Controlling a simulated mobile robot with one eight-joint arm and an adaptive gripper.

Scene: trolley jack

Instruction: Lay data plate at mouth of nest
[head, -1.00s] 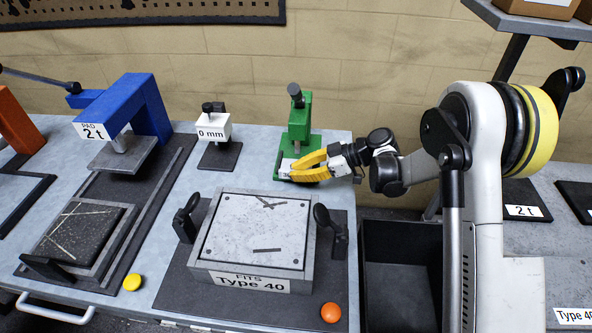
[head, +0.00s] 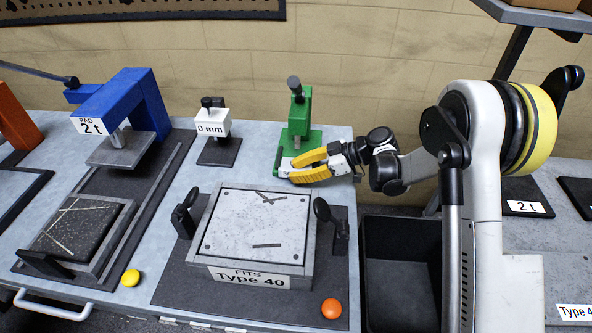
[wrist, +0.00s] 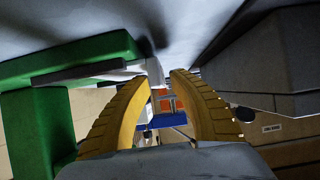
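A green press-like fixture (head: 299,118) stands at the back edge of the bench. A small pale plate-like piece (head: 286,168) lies low at its front left; I cannot tell whether it is the data plate or part of the fixture. My gripper (head: 292,170) points left at this piece, its yellow fingers apart and very low over the fixture's base. In the wrist view, a pale edge (wrist: 152,72) shows by the fingertips (wrist: 163,77), beside the green body (wrist: 95,58). A gap shows between the fingers. Contact is unclear, and no nest mouth can be made out.
A grey framed block marked Type 40 (head: 249,278) with side clamps stands in front. The white 0 mm block (head: 213,122) and blue 2 t press (head: 148,100) are to the left. A dark open bin (head: 400,225) sits right of the bench edge.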

